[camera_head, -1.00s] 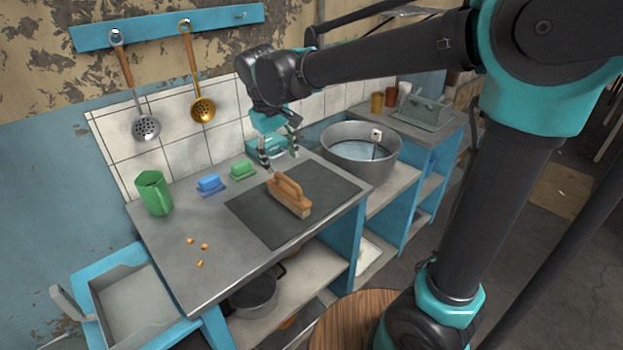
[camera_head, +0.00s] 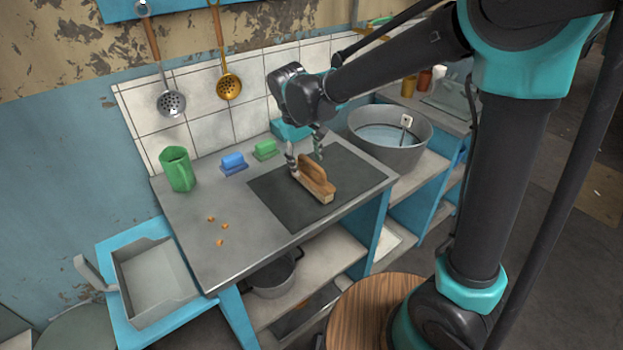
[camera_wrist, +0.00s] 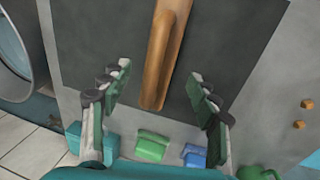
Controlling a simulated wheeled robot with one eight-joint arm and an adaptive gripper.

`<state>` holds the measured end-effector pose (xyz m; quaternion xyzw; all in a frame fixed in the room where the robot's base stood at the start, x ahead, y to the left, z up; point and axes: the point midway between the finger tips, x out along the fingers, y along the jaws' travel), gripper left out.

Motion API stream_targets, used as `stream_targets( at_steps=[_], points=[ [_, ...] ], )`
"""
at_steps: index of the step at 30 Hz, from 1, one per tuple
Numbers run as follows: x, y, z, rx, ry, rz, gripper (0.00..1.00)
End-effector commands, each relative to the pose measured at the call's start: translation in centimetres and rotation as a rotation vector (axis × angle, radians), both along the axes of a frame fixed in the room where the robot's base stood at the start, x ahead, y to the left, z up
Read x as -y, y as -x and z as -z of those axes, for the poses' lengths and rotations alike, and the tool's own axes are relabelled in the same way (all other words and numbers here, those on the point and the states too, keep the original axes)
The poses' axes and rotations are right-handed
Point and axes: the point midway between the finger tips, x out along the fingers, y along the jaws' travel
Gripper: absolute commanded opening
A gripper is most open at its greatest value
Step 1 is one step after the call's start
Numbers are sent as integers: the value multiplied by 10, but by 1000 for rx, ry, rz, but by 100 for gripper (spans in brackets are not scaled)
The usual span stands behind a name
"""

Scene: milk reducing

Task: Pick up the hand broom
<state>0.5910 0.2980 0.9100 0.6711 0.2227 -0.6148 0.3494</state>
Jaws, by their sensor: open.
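The hand broom (camera_head: 318,184) has a wooden back with a raised handle and lies on the dark square panel of the counter. My gripper (camera_head: 305,168) is at the far end of the broom, just above it, with its fingers apart. In the wrist view the broom handle (camera_wrist: 160,60) runs from the top edge down to between the two fingers of my gripper (camera_wrist: 158,103). The fingers stand on either side of it, with gaps visible on both sides. I cannot tell the exact height of the fingertips over the panel.
Small orange crumbs (camera_head: 222,227) lie at the left. A grey tub of water (camera_head: 388,155) is to the right. A grey dustpan-like tray (camera_head: 155,280) is at lower left.

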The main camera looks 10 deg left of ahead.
Motion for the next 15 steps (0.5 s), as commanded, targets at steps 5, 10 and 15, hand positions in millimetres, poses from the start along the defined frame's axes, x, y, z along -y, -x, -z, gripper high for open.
stream_targets(
  at_steps=[5, 10, 15],
  points=[
    [2, -2, 12, 0, 0, 1, 61],
    [5, -6, 36, 0, 0, 1, 61],
    [8, -8, 52, 0, 0, -1, 61]
  ],
)
